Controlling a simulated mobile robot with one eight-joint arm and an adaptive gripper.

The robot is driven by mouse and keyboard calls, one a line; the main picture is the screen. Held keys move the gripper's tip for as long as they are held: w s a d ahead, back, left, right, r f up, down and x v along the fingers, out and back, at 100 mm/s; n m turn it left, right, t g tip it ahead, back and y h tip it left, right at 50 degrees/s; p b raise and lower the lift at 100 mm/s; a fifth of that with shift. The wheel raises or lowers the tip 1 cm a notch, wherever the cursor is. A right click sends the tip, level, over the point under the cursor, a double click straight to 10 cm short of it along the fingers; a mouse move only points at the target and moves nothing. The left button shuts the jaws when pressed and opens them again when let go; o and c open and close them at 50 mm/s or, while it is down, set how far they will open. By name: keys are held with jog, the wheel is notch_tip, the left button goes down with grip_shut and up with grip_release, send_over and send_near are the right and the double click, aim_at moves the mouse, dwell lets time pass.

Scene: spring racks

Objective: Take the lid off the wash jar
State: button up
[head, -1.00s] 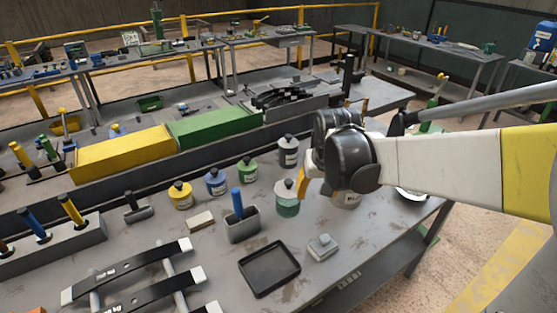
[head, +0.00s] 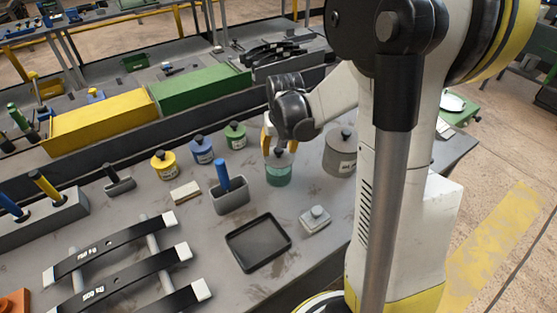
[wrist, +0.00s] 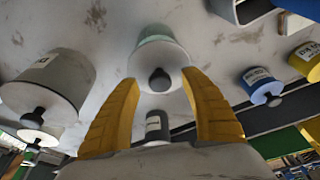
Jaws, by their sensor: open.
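A teal, see-through jar (head: 278,175) with a pale label stands upright on the bench, apparently the wash jar. Its pale lid with a dark knob (wrist: 159,80) is on. My gripper (head: 280,145) is above the jar, pointing down, its yellow fingers open and empty. In the wrist view the fingers (wrist: 160,85) spread on either side of the knob, with gaps on both sides. I cannot tell how far the tips are above the lid.
A large grey jar (head: 340,158) stands close on the right. A black tray (head: 258,242), a grey holder (head: 231,200) and a small grey lidded block (head: 315,220) are in front. Green (head: 235,136), blue (head: 202,151) and yellow (head: 164,167) jars stand to the left.

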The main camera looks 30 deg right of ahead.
jog(key=shift+w+d+f, duration=0.1)
jog(key=shift+w+f, duration=0.1)
jog(key=shift+f, duration=0.4)
jog(key=shift+r, duration=0.1)
grip_shut()
jog(key=shift+r, duration=0.1)
